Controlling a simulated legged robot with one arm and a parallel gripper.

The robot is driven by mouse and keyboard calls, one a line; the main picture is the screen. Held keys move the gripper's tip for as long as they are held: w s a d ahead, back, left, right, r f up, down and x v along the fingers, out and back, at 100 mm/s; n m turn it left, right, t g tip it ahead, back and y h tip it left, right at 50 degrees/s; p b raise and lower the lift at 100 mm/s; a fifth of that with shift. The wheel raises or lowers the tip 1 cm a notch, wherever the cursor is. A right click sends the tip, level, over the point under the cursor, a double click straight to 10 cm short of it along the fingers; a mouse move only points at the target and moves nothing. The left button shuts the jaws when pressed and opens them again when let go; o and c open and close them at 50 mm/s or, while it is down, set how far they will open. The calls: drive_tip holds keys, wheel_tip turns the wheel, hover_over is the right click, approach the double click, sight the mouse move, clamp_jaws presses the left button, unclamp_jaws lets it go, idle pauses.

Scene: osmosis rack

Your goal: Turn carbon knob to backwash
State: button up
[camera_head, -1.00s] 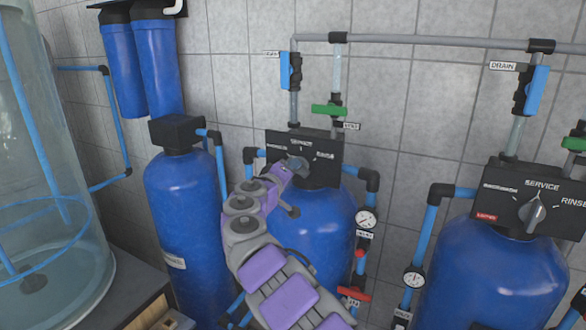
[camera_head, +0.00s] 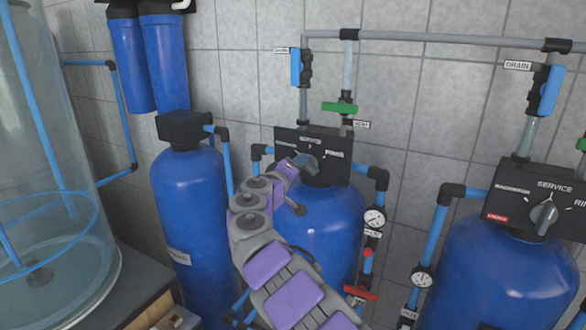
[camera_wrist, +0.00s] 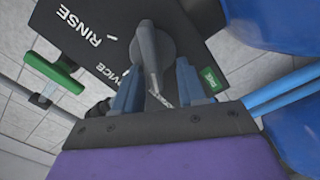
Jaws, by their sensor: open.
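The black control box (camera_head: 340,152) sits on top of the middle blue tank (camera_head: 318,225), with printed position labels on its face. In the wrist view the grey knob (camera_wrist: 147,45) is on that panel, with RINSE and part of SERVICE readable and a small green label whose text is too small to read. My gripper (camera_wrist: 157,88) is open at the knob, with one blue-grey finger on each side of its handle; whether they touch it I cannot tell. In the head view my gripper (camera_head: 308,162) covers much of the panel's lower middle. The BACKWASH label is not readable.
A second control box (camera_head: 520,200) with a SERVICE knob and red label stands on the right tank (camera_head: 500,280). Grey pipes (camera_head: 430,39) and a green valve handle (camera_head: 340,107) rise above the middle box. A narrow blue tank (camera_head: 190,220) stands left.

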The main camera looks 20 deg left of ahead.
drive_tip(key=s+a+b, duration=0.1)
drive_tip(key=s+b, duration=0.1)
drive_tip(key=s, duration=1.5)
drive_tip(key=shift+a+f+b, duration=0.15)
drive_tip(key=shift+a+b, duration=0.15)
drive_tip(key=shift+a, duration=0.1)
drive_tip(key=shift+s, duration=0.1)
